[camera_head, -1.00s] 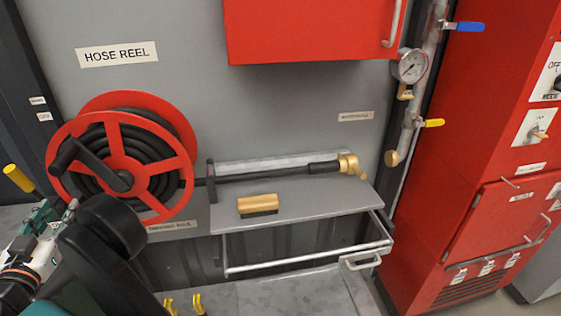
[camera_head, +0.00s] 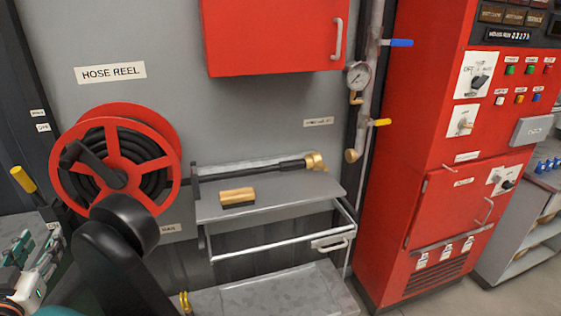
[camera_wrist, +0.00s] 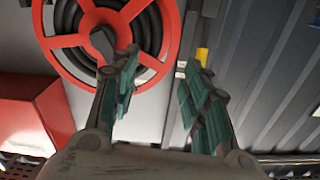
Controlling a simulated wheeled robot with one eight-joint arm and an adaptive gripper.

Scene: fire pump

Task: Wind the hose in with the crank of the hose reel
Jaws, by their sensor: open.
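The red hose reel (camera_head: 148,128) hangs on the grey wall at the left of the head view, with black hose (camera_head: 140,165) coiled in it. Its black crank (camera_head: 95,160) sits on the front, with the grip at the upper left. My gripper (camera_head: 36,252) is at the lower left, below the reel, open and empty. In the wrist view, my open gripper (camera_wrist: 166,65) has its fingers apart. The reel (camera_wrist: 75,55) and crank (camera_wrist: 103,45) lie beyond the left finger, which partly overlaps the reel.
A grey shelf (camera_head: 290,190) holds a wooden-backed brush (camera_head: 238,197). A red wall cabinet (camera_head: 270,35), a pressure gauge pipe (camera_head: 357,75) and a red control cabinet (camera_head: 400,190) stand further right. A yellow handle (camera_head: 23,179) sticks out left of the reel.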

